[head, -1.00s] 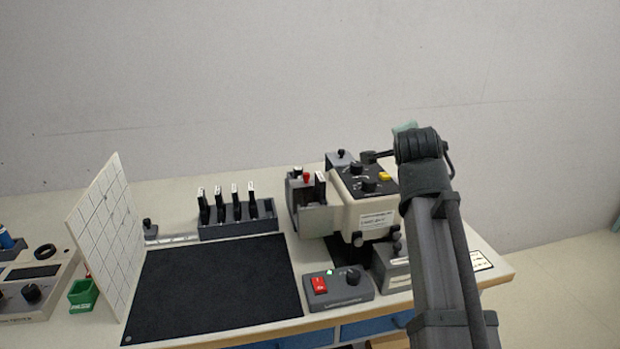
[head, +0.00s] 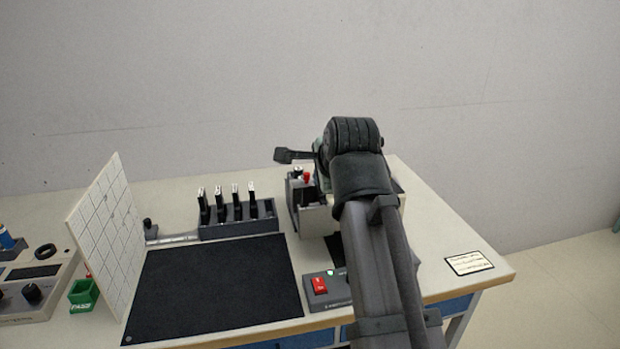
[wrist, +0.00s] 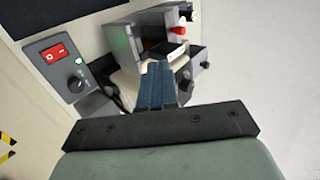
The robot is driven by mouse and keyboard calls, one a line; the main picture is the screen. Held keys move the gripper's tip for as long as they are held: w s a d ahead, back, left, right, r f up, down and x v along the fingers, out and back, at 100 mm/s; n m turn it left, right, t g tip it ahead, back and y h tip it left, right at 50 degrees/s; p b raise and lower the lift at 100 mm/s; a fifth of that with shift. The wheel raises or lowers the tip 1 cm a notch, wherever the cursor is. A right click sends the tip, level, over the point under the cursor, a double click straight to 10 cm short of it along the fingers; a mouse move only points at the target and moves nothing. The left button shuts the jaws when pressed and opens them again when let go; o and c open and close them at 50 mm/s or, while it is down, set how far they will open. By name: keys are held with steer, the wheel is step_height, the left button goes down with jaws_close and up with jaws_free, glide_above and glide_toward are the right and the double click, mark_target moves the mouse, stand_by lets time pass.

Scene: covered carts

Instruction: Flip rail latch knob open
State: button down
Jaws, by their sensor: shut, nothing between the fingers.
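In the head view a small black knob (head: 149,226) stands at the left end of a thin metal rail (head: 178,238), behind the black mat. I cannot tell for sure that this is the rail latch knob, or how it is turned. In the wrist view my gripper (wrist: 157,68) has its blue-grey fingers together and empty, in front of the beige machine (wrist: 128,82). Black knobs (wrist: 185,85) on the machine show just right of the fingers. I cannot tell whether the fingers touch anything. In the head view my arm hides the fingers and most of the machine.
A rack with several black-and-white upright pieces (head: 237,213) stands behind the black mat (head: 215,288). A gridded white panel (head: 108,235) stands left of the mat. A control box with a red switch (head: 319,285) is at the front. The table's right end is clear around a label (head: 469,262).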

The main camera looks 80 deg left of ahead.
mark_target(306, 174)
steer(key=x, duration=0.4)
steer(key=a+r+x, duration=0.1)
steer(key=x, duration=0.7)
steer(key=shift+a+r, duration=0.1)
steer(key=shift+r, duration=0.15)
steer(key=shift+a, duration=0.7)
steer(key=shift+a, duration=1.2)
steer(key=shift+d, duration=0.1)
